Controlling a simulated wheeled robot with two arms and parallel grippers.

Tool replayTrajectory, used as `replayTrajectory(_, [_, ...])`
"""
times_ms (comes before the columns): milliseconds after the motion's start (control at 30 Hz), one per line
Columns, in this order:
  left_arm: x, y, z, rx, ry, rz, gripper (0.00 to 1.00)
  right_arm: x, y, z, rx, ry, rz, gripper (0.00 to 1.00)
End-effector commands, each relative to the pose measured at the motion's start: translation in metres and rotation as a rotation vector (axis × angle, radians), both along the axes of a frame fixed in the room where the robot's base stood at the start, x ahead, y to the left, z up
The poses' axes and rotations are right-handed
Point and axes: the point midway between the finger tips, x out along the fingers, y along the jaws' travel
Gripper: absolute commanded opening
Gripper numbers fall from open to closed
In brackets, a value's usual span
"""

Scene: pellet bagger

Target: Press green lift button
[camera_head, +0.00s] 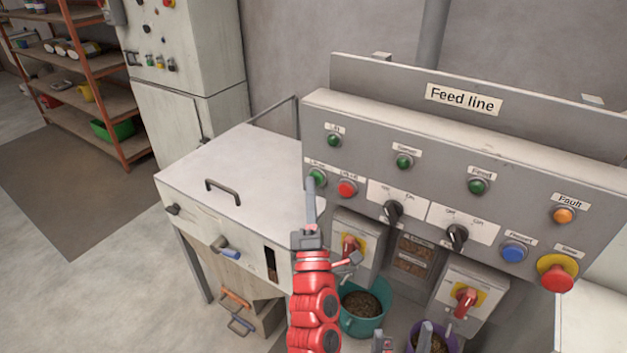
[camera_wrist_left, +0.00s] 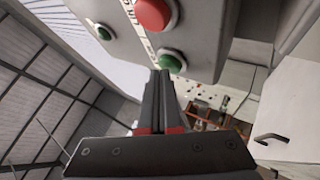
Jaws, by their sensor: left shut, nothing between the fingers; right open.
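The green lift button (camera_head: 318,177) sits at the left end of the grey "Feed line" panel, left of a red button (camera_head: 347,188). Its small label is blurred. My left gripper (camera_head: 310,183) is shut and empty, its fingertips overlapping the button's left edge in the head view. In the left wrist view the green button (camera_wrist_left: 172,61) lies just beyond the shut fingertips (camera_wrist_left: 160,74), with the red button (camera_wrist_left: 155,14) behind it. I cannot tell whether the tips touch it. My right gripper (camera_head: 402,340) is open at the bottom edge, only its fingertips showing.
A green lamp (camera_head: 334,140) sits above the buttons. Black selector knobs (camera_head: 393,211), a blue button (camera_head: 514,251) and a red stop button (camera_head: 557,273) lie to the right. A teal bucket (camera_head: 362,325) stands below. A white cabinet (camera_head: 225,180) stands at left.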

Motion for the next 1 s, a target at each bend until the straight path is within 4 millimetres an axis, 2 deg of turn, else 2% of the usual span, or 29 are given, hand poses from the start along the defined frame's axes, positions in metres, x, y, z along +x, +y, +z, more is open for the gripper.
replayTrajectory(367, [0.002, -0.001, 0.000, 0.000, 0.000, 0.000, 0.00, 0.000, 0.000, -0.002, 0.000, 0.000, 0.000, 0.80])
replayTrajectory(700, [-0.010, 0.007, 0.000, -0.002, -0.001, -0.001, 0.00, 0.000, 0.000, -0.010, 0.000, 0.000, 0.000, 0.80])
replayTrajectory(1000, [-0.011, 0.007, 0.000, 0.000, 0.000, -0.001, 0.00, 0.000, 0.000, -0.009, 0.000, 0.000, 0.000, 0.80])
